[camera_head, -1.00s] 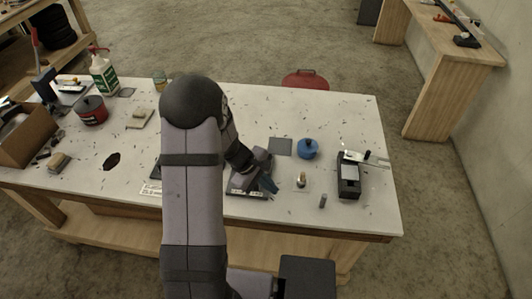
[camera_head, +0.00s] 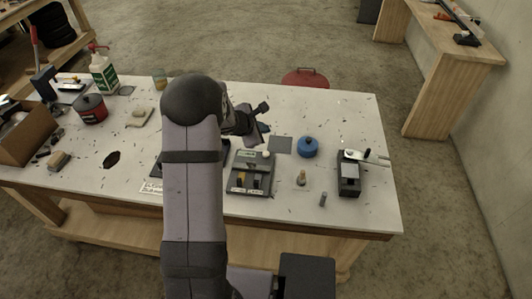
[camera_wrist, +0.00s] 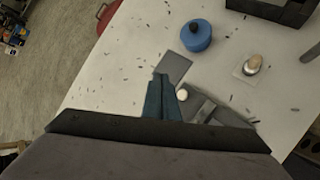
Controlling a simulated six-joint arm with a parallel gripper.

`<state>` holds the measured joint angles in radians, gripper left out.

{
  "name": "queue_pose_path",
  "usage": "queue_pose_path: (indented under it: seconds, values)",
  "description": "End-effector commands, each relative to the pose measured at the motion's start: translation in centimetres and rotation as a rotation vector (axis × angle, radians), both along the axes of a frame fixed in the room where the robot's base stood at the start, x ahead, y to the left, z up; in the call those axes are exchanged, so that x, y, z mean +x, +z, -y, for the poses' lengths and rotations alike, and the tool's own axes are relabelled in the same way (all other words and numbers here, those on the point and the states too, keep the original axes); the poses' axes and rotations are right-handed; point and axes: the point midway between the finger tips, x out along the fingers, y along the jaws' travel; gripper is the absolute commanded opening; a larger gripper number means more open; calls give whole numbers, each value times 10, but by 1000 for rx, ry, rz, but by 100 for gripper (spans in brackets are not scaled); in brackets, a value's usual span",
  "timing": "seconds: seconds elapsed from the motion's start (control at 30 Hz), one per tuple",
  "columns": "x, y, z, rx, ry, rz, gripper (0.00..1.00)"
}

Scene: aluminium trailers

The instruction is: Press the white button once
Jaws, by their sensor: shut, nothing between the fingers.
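The white button (camera_head: 266,154) is a small round cap at the back right corner of a grey panel box (camera_head: 251,172) on the white table. In the wrist view the white button (camera_wrist: 182,94) shows just right of my fingertips, with part of the grey box (camera_wrist: 222,108) beside it. My gripper (camera_head: 263,131) is behind the box in the head view. In the wrist view its blue-grey fingers (camera_wrist: 165,80) are together and empty. They look apart from the button; their exact height is hard to tell. My arm covers the table to the left of the box.
A grey square plate (camera_head: 280,146), a blue round container (camera_head: 307,148) and a small knob on a pale base (camera_head: 301,178) lie right of the box. A black device (camera_head: 349,174) stands farther right. A red pot (camera_head: 92,109) and a bottle (camera_head: 103,73) are at left.

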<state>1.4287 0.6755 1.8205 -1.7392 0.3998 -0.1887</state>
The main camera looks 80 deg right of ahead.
Motion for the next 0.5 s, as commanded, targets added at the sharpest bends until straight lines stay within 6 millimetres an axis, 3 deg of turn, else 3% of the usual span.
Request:
queue_pose_path:
  seconds: [0.27, 0.5]
  values:
    - [0, -2, 0, 0, -2, 0, 0]
    - [0, -17, 0, 1, -2, 0, 0]
